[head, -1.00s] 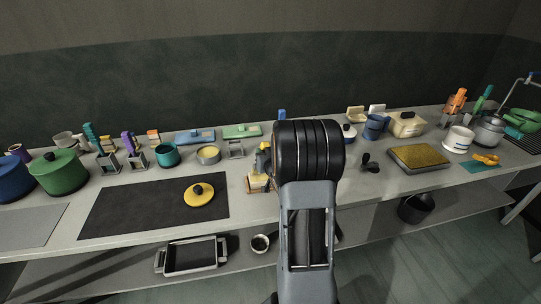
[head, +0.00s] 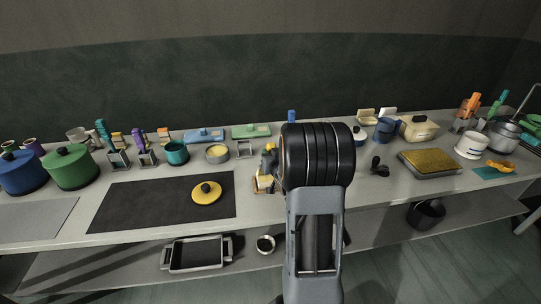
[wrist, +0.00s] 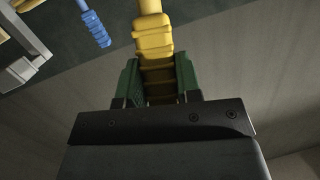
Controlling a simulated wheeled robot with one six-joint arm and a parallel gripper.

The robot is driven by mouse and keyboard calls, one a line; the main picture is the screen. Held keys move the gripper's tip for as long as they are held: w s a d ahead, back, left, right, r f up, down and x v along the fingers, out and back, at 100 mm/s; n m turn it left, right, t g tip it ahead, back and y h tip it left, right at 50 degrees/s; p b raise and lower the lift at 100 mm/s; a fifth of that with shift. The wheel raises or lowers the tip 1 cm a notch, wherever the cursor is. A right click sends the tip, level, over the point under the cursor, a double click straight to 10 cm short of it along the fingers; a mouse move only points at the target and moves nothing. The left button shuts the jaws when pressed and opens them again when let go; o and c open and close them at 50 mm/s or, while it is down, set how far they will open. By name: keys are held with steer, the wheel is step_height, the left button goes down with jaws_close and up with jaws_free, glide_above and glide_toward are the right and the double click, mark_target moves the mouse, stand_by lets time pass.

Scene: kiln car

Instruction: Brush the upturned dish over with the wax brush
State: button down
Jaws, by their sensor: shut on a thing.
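My gripper (wrist: 160,82) is shut on a yellow ribbed handle (wrist: 153,32), which I take to be the wax brush; its bristles are out of view. In the head view my black wrist hides most of the gripper. A bit of yellow and grey (head: 268,160) shows just left of the wrist, above the counter. I cannot tell for sure which thing is the upturned dish. A white round piece with a dark band (head: 472,146) stands at the right of the counter and may be it.
A dark mat (head: 150,205) with a yellow lid (head: 206,193) lies left of my arm. Pots (head: 70,167), tool holders and small bowls line the back left. A tray with a golden-brown top (head: 430,163) lies at right. In the wrist view a blue handle (wrist: 95,25) is near the gripper.

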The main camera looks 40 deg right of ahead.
steer(key=shift+f, duration=0.1)
stand_by(0.3)
steer(key=shift+w+a+b, duration=0.25)
steer(key=shift+a+b, duration=0.3)
steer(key=shift+a, duration=0.3)
steer(key=shift+s+d, duration=0.25)
steer(key=shift+d, duration=0.55)
steer(key=shift+s+d, duration=0.3)
steer(key=shift+d, duration=0.5)
steer(key=shift+s+d, duration=0.25)
steer(key=shift+d, duration=0.55)
steer(key=shift+s+d+p, duration=0.1)
steer(key=shift+s+d, duration=0.15)
steer(key=shift+d, duration=0.55)
steer(key=shift+s+d+p, duration=0.1)
steer(key=shift+s+d, duration=0.2)
steer(key=shift+d, duration=0.5)
steer(key=shift+s+d+p, duration=0.1)
steer(key=shift+s+d, duration=0.15)
steer(key=shift+d, duration=0.55)
steer(key=shift+f, duration=0.1)
steer(key=shift+w+a, duration=0.1)
